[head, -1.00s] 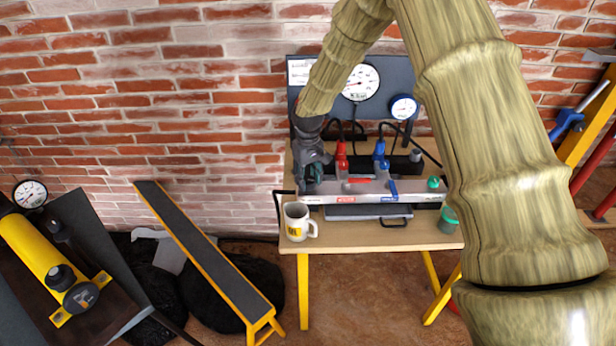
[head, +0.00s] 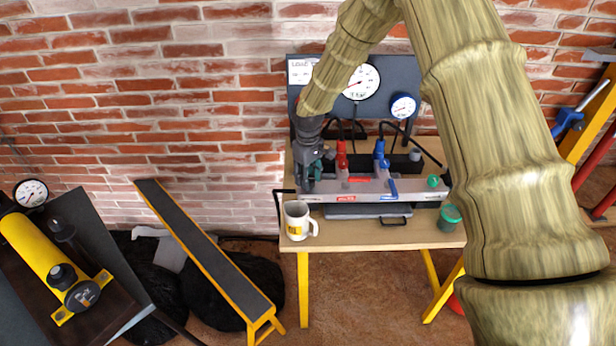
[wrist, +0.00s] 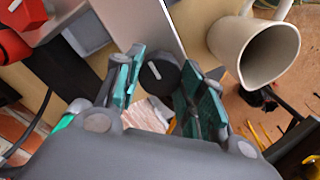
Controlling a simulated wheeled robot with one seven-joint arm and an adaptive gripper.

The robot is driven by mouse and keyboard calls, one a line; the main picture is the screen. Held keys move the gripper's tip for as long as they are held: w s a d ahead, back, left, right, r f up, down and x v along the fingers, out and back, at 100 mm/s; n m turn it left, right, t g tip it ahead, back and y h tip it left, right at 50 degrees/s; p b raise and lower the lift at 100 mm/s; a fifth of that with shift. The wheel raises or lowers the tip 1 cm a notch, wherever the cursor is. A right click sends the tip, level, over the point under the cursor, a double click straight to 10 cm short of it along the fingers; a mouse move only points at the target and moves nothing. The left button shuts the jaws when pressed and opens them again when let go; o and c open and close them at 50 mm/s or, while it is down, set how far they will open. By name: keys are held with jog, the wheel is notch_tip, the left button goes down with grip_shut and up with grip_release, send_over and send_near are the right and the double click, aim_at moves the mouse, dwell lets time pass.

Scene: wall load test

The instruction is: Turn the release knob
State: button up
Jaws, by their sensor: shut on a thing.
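The release knob (wrist: 155,72) is a dark round knob with a white line on its face. In the wrist view it sits between the green finger pads at the end of the metal panel (wrist: 150,22). My gripper (wrist: 163,88) is shut on it, with a pad at each side. In the head view my gripper (head: 310,178) is at the left end of the grey panel (head: 372,190) on the bench. There it hides the knob.
A white mug (head: 296,222) stands close below my gripper at the bench's front left. Red (head: 342,160) and blue (head: 379,152) fittings with hoses rise behind the panel. A green-lidded cup (head: 450,218) is at the front right. Gauges (head: 361,82) hang behind.

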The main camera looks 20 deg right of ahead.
aim_at(309, 179)
jog(key=o, duration=1)
jog(key=shift+o, duration=0.2)
jog(key=shift+r, duration=0.1)
notch_tip(309, 179, up, 12)
jog(key=shift+d+f, duration=0.1)
jog(key=shift+f, duration=0.1)
